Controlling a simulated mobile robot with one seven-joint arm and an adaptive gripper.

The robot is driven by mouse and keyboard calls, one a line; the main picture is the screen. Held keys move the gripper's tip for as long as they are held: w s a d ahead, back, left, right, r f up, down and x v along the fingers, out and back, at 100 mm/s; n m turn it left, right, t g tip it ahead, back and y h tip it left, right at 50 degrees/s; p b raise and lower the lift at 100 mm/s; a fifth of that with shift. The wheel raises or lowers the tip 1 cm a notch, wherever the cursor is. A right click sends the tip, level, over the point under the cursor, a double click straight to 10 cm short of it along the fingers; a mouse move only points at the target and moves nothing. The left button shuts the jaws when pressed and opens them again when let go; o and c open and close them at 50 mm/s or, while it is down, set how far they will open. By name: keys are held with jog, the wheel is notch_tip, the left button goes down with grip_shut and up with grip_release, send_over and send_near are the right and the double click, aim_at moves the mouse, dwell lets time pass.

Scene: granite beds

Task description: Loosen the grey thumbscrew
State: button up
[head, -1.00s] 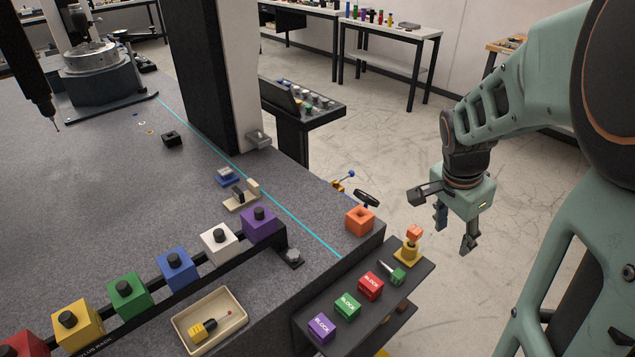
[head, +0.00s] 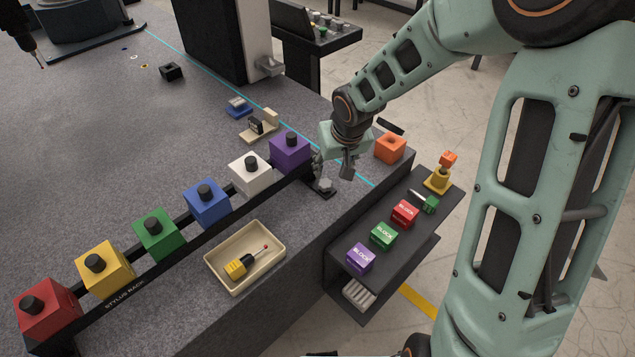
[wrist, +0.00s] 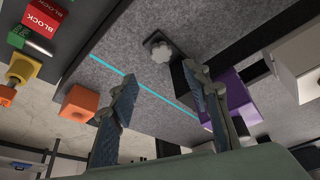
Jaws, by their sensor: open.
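The grey thumbscrew (head: 325,184) sits on a small black plate at the right end of the black stylus rack (head: 150,275), beside the purple block (head: 290,151). In the wrist view the thumbscrew (wrist: 160,51) shows as a light lobed knob, between and beyond the fingertips. My gripper (head: 333,167) is open and empty, pointing down close above the thumbscrew; the fingers appear apart from it. In the wrist view my gripper (wrist: 160,72) has its fingers wide apart, the right one overlapping the purple block (wrist: 236,105).
An orange holed block (head: 390,148) stands right of my gripper. A beige tray (head: 215,262) holding a yellow stylus lies in front of the rack. White, blue, green, yellow and red blocks line the rack. A lower dark shelf (head: 350,240) carries several labelled blocks.

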aim_at(326, 183)
jog(key=b+x, duration=0.3)
jog(key=x, duration=0.8)
jog(key=shift+a, duration=0.2)
jog(key=shift+r, duration=0.1)
jog(key=c, duration=1.2)
jog(key=shift+o, duration=0.2)
jog(key=shift+d+r+n+p, duration=0.1)
jog(key=shift+r+n+p, duration=0.1)
jog(key=shift+n+p, duration=0.5)
jog(key=shift+f+y+p, duration=0.1)
jog(key=shift+y+p, duration=0.2)
jog(key=shift+p, duration=0.3)
jog(key=shift+f, duration=0.1)
